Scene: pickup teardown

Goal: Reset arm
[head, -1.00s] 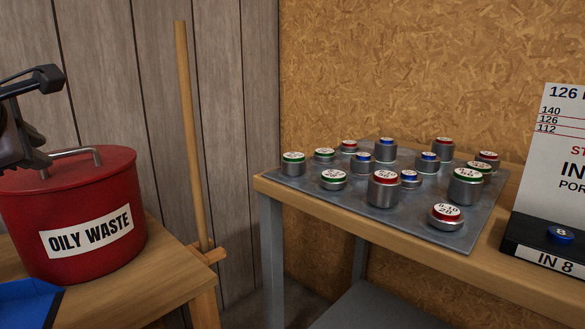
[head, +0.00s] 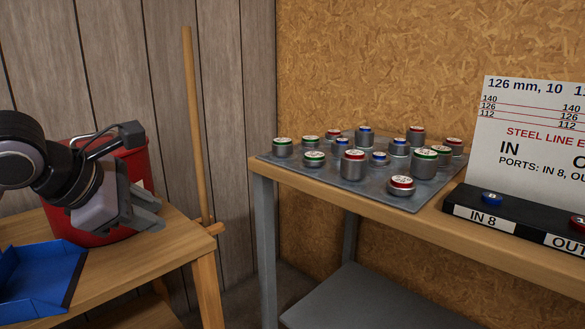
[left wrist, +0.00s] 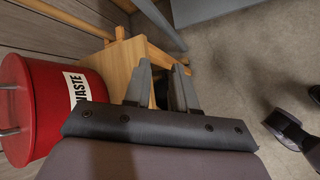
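My left gripper (head: 150,208) is in front of the right side of the red oily waste can, above the wooden table. In the left wrist view its two grey fingers (left wrist: 164,88) stand apart with nothing between them, so it is open and empty. The red can (head: 75,212) is partly hidden behind my left arm in the head view. It shows in full colour at the left of the left wrist view (left wrist: 35,110), beside the gripper. My right gripper is not in the head view.
A blue tray (head: 35,285) lies on the wooden table (head: 150,272). A broom handle (head: 192,110) leans behind it. Several metal cylinders with coloured tops stand on a grey mat (head: 335,180) on the bench. A sign (head: 530,130) stands at right. Floor between the tables is open.

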